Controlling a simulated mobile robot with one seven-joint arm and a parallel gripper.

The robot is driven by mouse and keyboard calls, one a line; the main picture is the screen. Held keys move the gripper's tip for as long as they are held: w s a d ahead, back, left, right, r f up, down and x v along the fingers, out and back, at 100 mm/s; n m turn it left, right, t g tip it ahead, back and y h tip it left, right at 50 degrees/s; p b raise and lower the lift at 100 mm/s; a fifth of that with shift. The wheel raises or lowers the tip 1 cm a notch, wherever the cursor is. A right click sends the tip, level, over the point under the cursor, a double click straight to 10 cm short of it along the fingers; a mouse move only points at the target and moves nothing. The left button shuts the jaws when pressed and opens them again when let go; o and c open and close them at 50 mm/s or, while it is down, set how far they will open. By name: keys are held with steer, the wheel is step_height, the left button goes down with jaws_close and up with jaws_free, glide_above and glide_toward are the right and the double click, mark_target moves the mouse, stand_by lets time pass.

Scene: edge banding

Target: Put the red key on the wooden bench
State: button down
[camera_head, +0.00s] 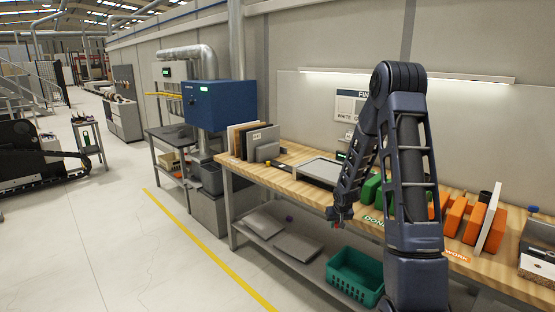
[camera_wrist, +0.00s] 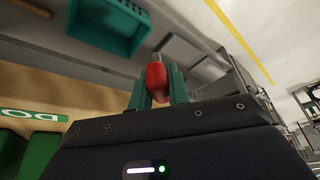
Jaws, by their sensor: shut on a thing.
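The red key (camera_wrist: 156,82) is held between the green fingers of my gripper (camera_wrist: 158,90) in the wrist view. In the head view my gripper (camera_head: 338,222) hangs at the front edge of the wooden bench (camera_head: 276,168), with a small bit of red at its tip. The key appears to be out in front of the bench edge, above the lower shelf level. The bench top also shows at the left of the wrist view (camera_wrist: 75,92).
A green crate (camera_head: 355,277) and grey panels (camera_head: 296,246) lie on the lower shelf. On the bench stand green blocks (camera_head: 371,188), a grey tray (camera_head: 318,170), orange holders (camera_head: 456,216) and upright boards (camera_head: 240,138). Bare wood shows left of the tray.

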step_height(320, 180, down, 11)
steer(key=d+m, duration=0.1)
steer(key=d, duration=0.1)
steer(key=shift+s, duration=0.2)
stand_by(0.5)
step_height(320, 180, up, 42)
steer(key=f, duration=0.1)
steer(key=s+d+m+g+h, duration=0.15)
steer(key=s+d+m, duration=0.25)
steer(key=d, duration=0.9)
steer(key=s+d+m+h, duration=0.2)
steer(key=s+d+m, duration=0.1)
steer(key=d, duration=0.9)
steer(key=s+d+m+g+h, duration=0.1)
steer(key=s+d+m, duration=0.6)
steer(key=s+d, duration=0.8)
steer(key=shift+n, duration=0.3)
steer(key=f, duration=0.8)
steer(key=w+d+f, duration=0.1)
steer(key=f, duration=0.7)
steer(key=w+f, duration=0.1)
steer(key=f, duration=0.7)
steer(key=shift+d+f, duration=0.15)
